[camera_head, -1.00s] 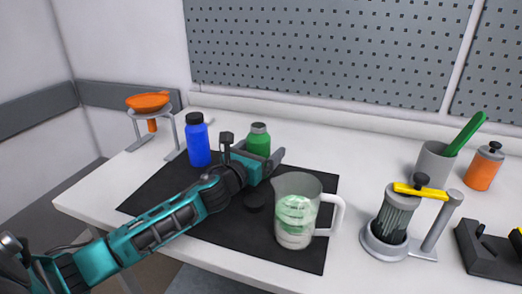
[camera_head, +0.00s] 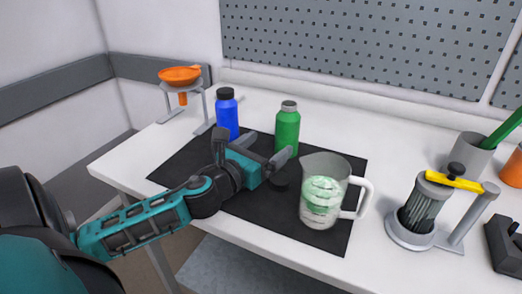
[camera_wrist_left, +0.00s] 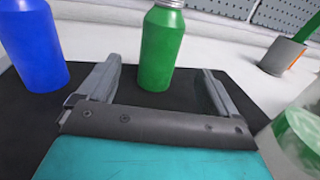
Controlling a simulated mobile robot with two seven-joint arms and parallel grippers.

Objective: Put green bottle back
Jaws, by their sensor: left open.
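The green bottle (camera_head: 287,129) with a grey cap stands upright at the back edge of the black mat (camera_head: 275,224). It also shows in the left wrist view (camera_wrist_left: 161,50), beyond and between the fingers. My left gripper (camera_head: 256,146) is open and empty, in front of the bottle and apart from it. The blue bottle (camera_head: 227,116) with a black cap stands upright left of the green one; the left wrist view shows it too (camera_wrist_left: 32,48). My right gripper is out of view.
A clear measuring jug (camera_head: 322,198) with green-white contents stands on the mat to the right of my left gripper. An orange funnel (camera_head: 180,75) on a stand is at left, a yellow-handled agitator (camera_head: 424,207) at right.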

